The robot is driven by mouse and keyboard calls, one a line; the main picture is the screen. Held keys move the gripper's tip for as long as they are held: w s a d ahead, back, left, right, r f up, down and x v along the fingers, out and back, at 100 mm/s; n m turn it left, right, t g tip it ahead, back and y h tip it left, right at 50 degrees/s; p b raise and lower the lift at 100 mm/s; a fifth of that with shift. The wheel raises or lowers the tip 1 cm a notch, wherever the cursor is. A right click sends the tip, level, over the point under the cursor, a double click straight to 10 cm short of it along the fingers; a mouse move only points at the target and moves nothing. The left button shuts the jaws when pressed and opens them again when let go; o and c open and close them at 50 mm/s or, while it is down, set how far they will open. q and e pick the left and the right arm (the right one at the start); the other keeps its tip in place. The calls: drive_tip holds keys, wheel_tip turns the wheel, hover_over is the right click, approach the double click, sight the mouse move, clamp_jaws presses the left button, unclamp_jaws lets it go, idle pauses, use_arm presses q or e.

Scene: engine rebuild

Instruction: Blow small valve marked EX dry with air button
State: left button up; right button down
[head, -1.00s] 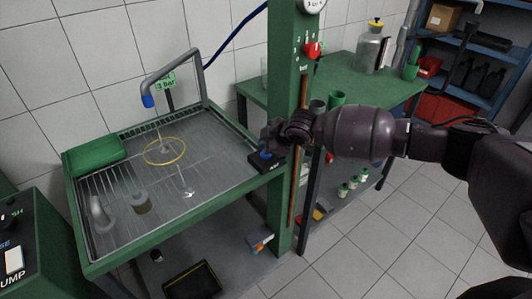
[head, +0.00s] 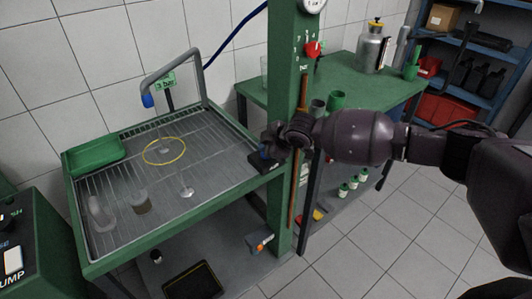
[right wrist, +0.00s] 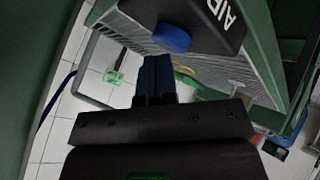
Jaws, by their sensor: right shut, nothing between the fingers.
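The air button is a blue cap (right wrist: 171,38) on a black box lettered AIR (right wrist: 205,20) in the right wrist view. In the head view the box (head: 264,165) sits at the right edge of the wash tray, by the green post. My right gripper (right wrist: 155,60) is shut and empty, its fingertips close to the button; I cannot tell whether they touch. One small valve (head: 164,149) stands inside the yellow ring under the blue-tipped nozzle (head: 148,101). Another valve (head: 186,191) stands nearer the front. No EX mark is readable. My left gripper is out of view.
The wire-grid tray (head: 105,262) also holds a green bin (head: 95,153), a brownish cylinder (head: 141,203) and a pale curved part (head: 100,213). The green post (head: 284,110) carries a red knob (head: 313,49). A pump box (head: 38,245) stands at the left.

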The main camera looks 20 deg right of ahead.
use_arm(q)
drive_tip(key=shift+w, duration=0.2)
use_arm(e)
drive_tip(key=shift+f, duration=0.3)
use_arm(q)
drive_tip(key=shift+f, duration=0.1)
use_arm(e)
drive_tip(key=shift+f, duration=0.2)
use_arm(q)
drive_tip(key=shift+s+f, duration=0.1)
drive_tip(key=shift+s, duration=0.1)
use_arm(e)
drive_tip(key=shift+r, duration=0.2)
drive_tip(key=shift+r+p, duration=0.45)
drive_tip(key=shift+r, duration=0.35)
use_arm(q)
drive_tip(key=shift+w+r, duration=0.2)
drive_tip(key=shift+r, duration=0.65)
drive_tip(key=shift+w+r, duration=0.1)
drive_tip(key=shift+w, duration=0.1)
use_arm(e)
drive_tip(key=shift+r, duration=0.1)
